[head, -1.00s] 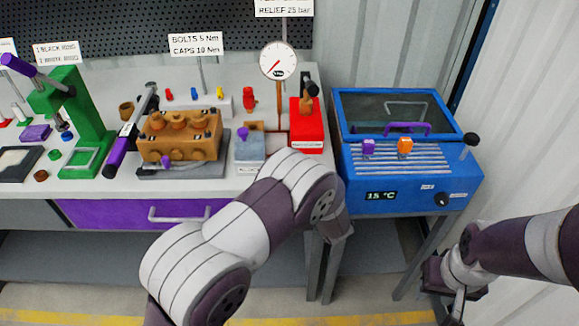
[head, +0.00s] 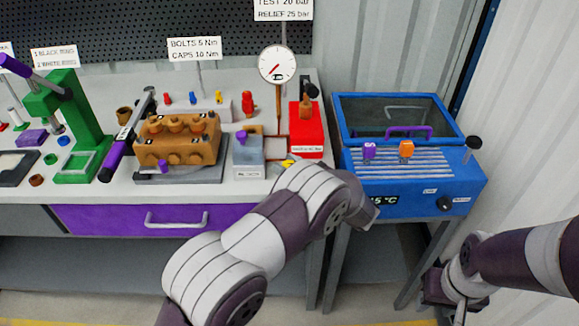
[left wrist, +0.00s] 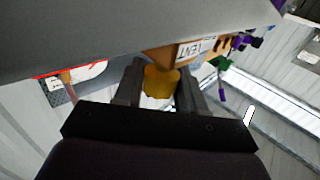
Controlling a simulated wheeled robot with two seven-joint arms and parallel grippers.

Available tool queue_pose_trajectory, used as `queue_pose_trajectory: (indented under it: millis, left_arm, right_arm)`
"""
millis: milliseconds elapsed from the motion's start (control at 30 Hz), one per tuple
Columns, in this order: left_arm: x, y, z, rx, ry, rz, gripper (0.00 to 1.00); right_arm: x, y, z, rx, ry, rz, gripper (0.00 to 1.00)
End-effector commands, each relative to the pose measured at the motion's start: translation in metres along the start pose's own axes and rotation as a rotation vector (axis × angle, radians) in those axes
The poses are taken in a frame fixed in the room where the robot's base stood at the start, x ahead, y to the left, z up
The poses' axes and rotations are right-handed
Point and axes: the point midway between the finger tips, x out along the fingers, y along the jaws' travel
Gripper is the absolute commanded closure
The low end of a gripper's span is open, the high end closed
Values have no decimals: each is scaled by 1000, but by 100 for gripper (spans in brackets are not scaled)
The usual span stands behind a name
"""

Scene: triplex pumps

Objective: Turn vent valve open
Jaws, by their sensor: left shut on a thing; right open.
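In the left wrist view a yellow vent knob (left wrist: 161,82) sits on an orange-brown block beside a white VENT label (left wrist: 190,49). My left gripper (left wrist: 160,76) is shut on this knob, with one dark finger on each side of it. In the head view a small yellow part (head: 287,162) shows just above my left arm, at the bench's front edge near the red pump box; the left gripper itself is hidden behind the arm there. My right gripper (head: 456,303) is open and empty low at the right, away from the bench.
The red box (head: 306,130), a dial gauge (head: 277,64) and a grey block (head: 249,155) stand close by. An orange pump body (head: 178,138) is further left. A blue bath (head: 415,180) stands to the right.

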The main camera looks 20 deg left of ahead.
Motion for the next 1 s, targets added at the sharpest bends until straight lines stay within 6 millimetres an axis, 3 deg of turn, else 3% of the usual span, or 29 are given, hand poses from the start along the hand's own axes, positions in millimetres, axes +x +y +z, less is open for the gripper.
queue_pose_trajectory:
  millis: [167, 200, 233, 567, 667, 1000]
  left_arm:
    - [0, 0, 0, -1, 0, -1, 91]
    - [0, 0, 0, -1, 0, -1, 47]
    - [0, 0, 0, -1, 0, 0, 41]
    - [-4, 0, 0, -1, 1, 2, 41]
    - [-22, 1, 1, -2, 0, 5, 41]
    - [-108, 0, 1, -2, 0, 3, 41]
  right_arm:
    - [0, 0, 0, 0, 0, 0, 57]
    - [0, 0, 0, 0, 0, 0, 57]
    - [0, 0, 0, 0, 0, 0, 57]
    - [1, 0, 0, 0, 0, 0, 57]
    - [2, 0, 0, 0, 0, 0, 57]
    - [10, 0, 1, 0, 0, 0, 57]
